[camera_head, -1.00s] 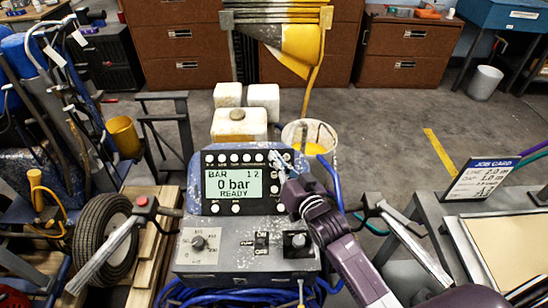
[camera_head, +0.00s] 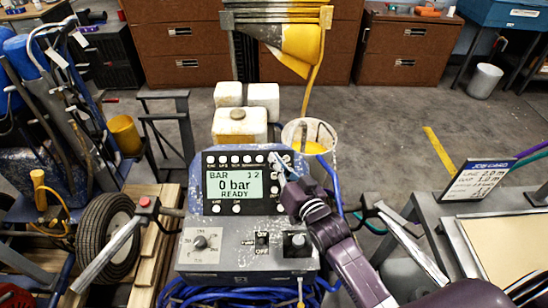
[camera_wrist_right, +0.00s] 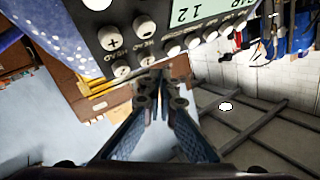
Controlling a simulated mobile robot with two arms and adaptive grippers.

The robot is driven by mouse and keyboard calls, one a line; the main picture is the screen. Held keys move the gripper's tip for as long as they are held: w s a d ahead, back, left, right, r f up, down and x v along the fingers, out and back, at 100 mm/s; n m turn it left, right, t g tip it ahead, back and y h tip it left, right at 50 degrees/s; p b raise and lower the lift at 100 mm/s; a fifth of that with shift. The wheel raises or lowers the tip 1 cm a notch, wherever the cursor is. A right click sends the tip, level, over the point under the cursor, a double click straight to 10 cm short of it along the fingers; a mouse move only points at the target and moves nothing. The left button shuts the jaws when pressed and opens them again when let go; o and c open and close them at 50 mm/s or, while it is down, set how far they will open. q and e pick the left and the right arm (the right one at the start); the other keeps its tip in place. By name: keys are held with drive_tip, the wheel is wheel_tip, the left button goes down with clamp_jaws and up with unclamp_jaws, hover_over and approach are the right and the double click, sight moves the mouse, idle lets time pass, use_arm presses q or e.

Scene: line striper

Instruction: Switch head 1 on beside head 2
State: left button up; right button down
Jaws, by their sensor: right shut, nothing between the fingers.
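The control panel (camera_head: 197,180) stands upright on a grey box. Its green screen (camera_head: 232,187) reads BAR, 0 bar, READY, with small head figures, seemingly 1 2, at upper right. The screen also shows upside down in the right wrist view (camera_wrist_right: 195,14), with 12 legible. A row of round buttons (camera_head: 235,160) runs above the screen, with more at its right. My right gripper (camera_head: 278,160) is at the panel's upper right corner and hides some buttons. In the wrist view its closed, empty fingertips (camera_wrist_right: 158,80) are close to a round button (camera_wrist_right: 147,58); contact cannot be told. My left gripper is not in view.
Handlebars (camera_head: 105,255) flank the box. A paint bucket (camera_head: 309,138) stands behind the panel. A job card (camera_head: 480,181) stands on the right-hand bench.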

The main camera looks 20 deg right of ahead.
drive_tip(key=shift+s+a+r+p, duration=0.25)
drive_tip(key=shift+s+r+p, duration=0.65)
drive_tip(key=shift+p, duration=0.15)
drive_tip(key=shift+s+a+r+p, duration=0.25)
drive_tip(key=shift+s+r+p, duration=0.55)
drive_tip(key=shift+p, duration=0.2)
